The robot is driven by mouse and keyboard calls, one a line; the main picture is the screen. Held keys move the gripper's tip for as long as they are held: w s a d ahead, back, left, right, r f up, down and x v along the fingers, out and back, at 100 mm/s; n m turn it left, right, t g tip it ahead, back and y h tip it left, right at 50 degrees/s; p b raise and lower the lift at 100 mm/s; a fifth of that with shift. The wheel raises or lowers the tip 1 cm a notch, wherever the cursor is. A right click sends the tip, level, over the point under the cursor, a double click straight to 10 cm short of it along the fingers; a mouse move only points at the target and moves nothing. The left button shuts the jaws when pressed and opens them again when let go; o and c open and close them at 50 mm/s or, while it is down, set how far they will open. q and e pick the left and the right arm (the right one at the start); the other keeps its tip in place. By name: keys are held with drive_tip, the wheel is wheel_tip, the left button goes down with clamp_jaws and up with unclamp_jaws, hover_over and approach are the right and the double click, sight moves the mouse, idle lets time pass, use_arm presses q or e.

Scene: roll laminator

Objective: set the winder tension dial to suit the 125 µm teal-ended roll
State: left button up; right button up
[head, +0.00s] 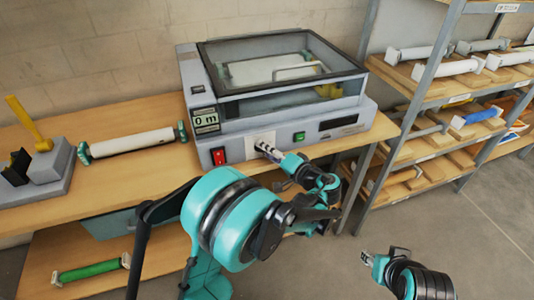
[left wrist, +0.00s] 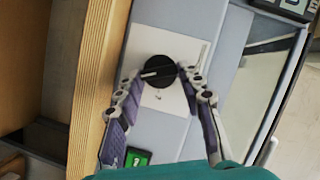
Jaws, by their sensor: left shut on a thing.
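The winder tension dial (left wrist: 158,71) is a round black knob with a white pointer line, on a pale square plate on the laminator (head: 270,110)'s front. My left gripper (head: 264,147) reaches it, and in the left wrist view its fingers (left wrist: 158,74) sit on either side of the knob, shut on it. The fingers hide most of the dial in the head view. Scale marks on the plate are too small to read. A white roll with teal ends (head: 132,143) lies on the bench left of the laminator. My right gripper (head: 368,258) is away at the lower right; its jaw state is unclear.
A red switch (head: 218,156) and a green button (head: 299,136) flank the dial. The display (head: 206,120) reads "0 m". A grey stand with a yellow handle (head: 40,140) is at far left. A shelf rack with rolls (head: 440,100) stands right. A green roll (head: 90,270) lies below the bench.

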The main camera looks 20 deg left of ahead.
use_arm(q)
drive_tip(key=shift+f+m, duration=0.15)
drive_tip(key=shift+m, duration=0.35)
drive_tip(key=shift+y, duration=0.3)
drive_tip(key=o, duration=1.2)
drive_tip(key=shift+c, duration=0.2)
drive_tip(key=v, duration=1.2)
